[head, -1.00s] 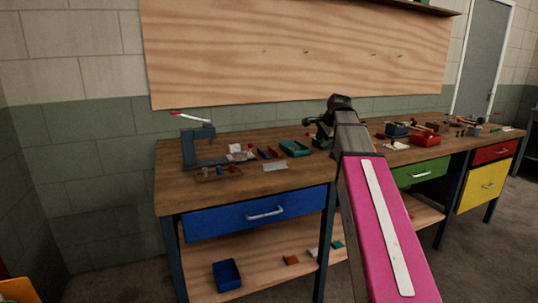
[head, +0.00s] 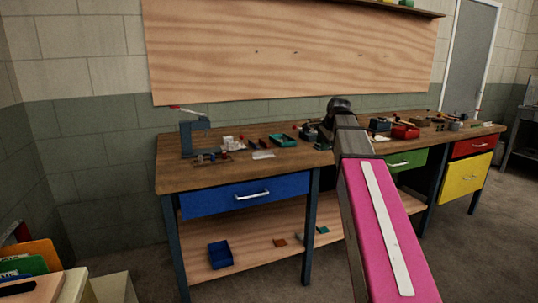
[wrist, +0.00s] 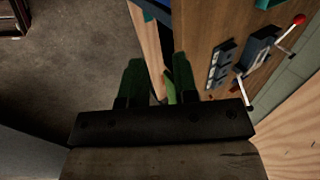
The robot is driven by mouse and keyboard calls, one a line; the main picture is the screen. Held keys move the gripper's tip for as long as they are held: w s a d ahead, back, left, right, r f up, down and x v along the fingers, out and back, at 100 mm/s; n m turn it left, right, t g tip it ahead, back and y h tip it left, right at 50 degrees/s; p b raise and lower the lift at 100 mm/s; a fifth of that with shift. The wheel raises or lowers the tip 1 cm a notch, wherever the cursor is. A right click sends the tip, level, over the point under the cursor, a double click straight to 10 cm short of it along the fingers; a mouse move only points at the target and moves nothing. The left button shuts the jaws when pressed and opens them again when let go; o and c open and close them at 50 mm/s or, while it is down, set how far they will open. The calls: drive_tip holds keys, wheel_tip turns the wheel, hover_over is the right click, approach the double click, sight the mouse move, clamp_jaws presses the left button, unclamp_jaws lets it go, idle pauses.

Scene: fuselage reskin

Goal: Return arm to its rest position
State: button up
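My arm, pink with a white stripe, reaches from the bottom of the head view over the workbench (head: 200,176). My gripper itself is hidden behind the arm's dark end in that view. In the wrist view my gripper (wrist: 157,68) shows two dark green fingers set apart. I see nothing held between them; the bench edge, a strip of green and the floor show beyond.
The bench carries a blue clamp-like press (head: 190,138), a green tray (head: 283,140) and a red bin (head: 405,132). A blue bin (head: 220,255) sits on the lower shelf. Folders (head: 35,255) stand at the lower left. Floor is open at the right.

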drive_tip(key=s+a+f+n+g, duration=0.1)
drive_tip(key=s+f+n, duration=0.3)
drive_tip(key=f, duration=0.9)
drive_tip(key=s+f+n+g+h, duration=0.1)
drive_tip(key=s+f+n, duration=0.3)
drive_tip(key=s+f, duration=0.7)
drive_tip(key=s+a+f+n+g+h, duration=0.1)
drive_tip(key=s+f+n+g, duration=0.2)
drive_tip(key=f, duration=1.4)
drive_tip(key=s+n, duration=0.2)
drive_tip(key=s, duration=0.2)
drive_tip(key=shift+s+a, duration=0.35)
drive_tip(key=shift+s, duration=0.05)
